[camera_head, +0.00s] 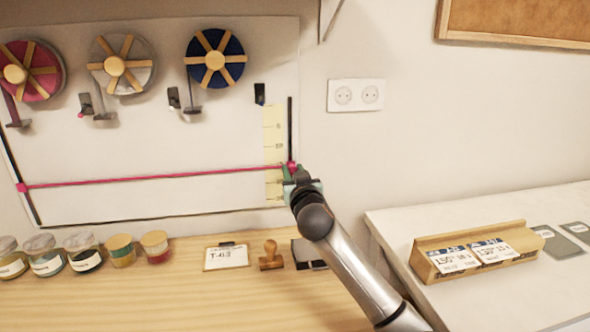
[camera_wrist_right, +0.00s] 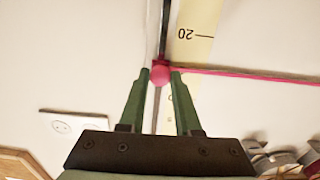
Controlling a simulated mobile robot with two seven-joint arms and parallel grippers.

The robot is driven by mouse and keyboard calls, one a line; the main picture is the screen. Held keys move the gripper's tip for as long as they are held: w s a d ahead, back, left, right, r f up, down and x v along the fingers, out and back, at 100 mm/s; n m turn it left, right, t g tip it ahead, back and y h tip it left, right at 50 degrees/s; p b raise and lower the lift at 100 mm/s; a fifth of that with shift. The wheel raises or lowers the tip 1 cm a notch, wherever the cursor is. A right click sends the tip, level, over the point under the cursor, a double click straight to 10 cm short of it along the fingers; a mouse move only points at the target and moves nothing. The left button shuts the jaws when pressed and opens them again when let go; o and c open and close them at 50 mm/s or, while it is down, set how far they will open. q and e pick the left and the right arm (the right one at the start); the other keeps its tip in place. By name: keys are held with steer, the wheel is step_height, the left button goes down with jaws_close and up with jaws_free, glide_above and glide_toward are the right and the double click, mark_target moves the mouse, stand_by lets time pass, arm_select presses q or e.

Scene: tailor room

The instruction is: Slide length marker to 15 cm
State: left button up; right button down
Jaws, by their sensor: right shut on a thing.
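The length marker is a small pink knob (camera_head: 291,165) on a dark vertical rail (camera_head: 290,120) at the right edge of the white wall board. A pink ribbon (camera_head: 160,176) runs from it to another pink knob (camera_head: 22,187) at the left. My right gripper (camera_head: 290,174) reaches up from below and is shut on the marker. In the right wrist view its green fingers (camera_wrist_right: 160,78) are either side of the marker (camera_wrist_right: 161,74). A yellow scale strip (camera_head: 273,125) stands beside the rail; an upside-down "20" (camera_wrist_right: 186,33) shows near the marker. My left gripper is not in view.
Three ribbon spools hang on the board (camera_head: 150,130). Below, on a wooden table (camera_head: 190,300), stand several jars (camera_head: 83,250), a T-43 card (camera_head: 227,256) and a wooden stamp (camera_head: 271,258). A white counter (camera_head: 500,290) with a wooden label holder (camera_head: 430,260) is at right.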

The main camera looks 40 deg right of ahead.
steer(key=shift+d+r, duration=0.1)
steer(key=shift+r, duration=0.2)
steer(key=c, duration=1.1)
jaws_free()
steer(key=o, duration=0.5)
steer(key=shift+f, duration=0.1)
steer(key=shift+c, duration=0.2)
steer(key=shift+s+a, duration=0.4)
steer(key=v, duration=1.1)
steer(key=shift+s, duration=0.25)
